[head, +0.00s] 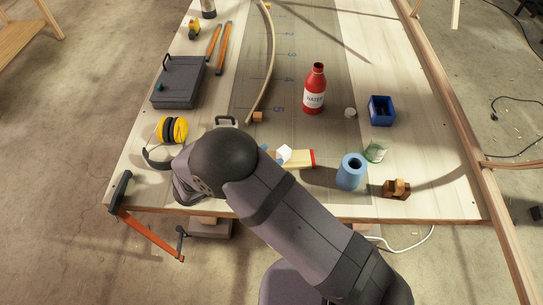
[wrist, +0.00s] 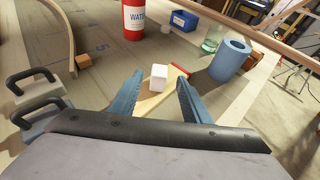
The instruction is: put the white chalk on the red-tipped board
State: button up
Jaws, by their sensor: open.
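The white chalk (wrist: 158,77) is a small pale block in the wrist view. It appears to rest on the upper face of the red-tipped board (wrist: 152,104), close to the red end. In the head view the chalk (head: 284,154) shows on the board (head: 301,159), whose red tip points right; my arm hides its left part. My gripper (wrist: 161,79) is open, with one blue finger on each side of the chalk and board. Gaps show between the fingers and the chalk. In the head view my arm mostly hides the gripper.
A blue roll (head: 351,171), a glass (head: 376,151) and a brown wooden block (head: 396,189) stand right of the board. A red water bottle (head: 315,90) stands behind it. A handled tool (wrist: 35,90) and a small wooden block (wrist: 83,61) are left in the wrist view.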

jog(key=s+d+r+m+g, duration=0.1)
jog(key=s+d+m+g, duration=0.3)
jog(key=d, duration=0.3)
jog(key=s+d+r+m+g, duration=0.1)
jog(key=d+m+g, duration=0.3)
jog(key=d+m, duration=0.15)
jog(key=s+d+r+m+g+y, duration=0.1)
jog(key=s+d+r+m+y, duration=0.2)
jog(key=m, duration=1.4)
jog(key=s+d+y, duration=0.3)
jog(key=s+y, duration=0.3)
jog(key=s, duration=0.3)
jog(key=shift+d+r+g+y, duration=0.15)
jog(key=shift+d+g+y, duration=0.05)
jog(key=shift+g+y, duration=0.1)
jog(key=shift+m, duration=0.25)
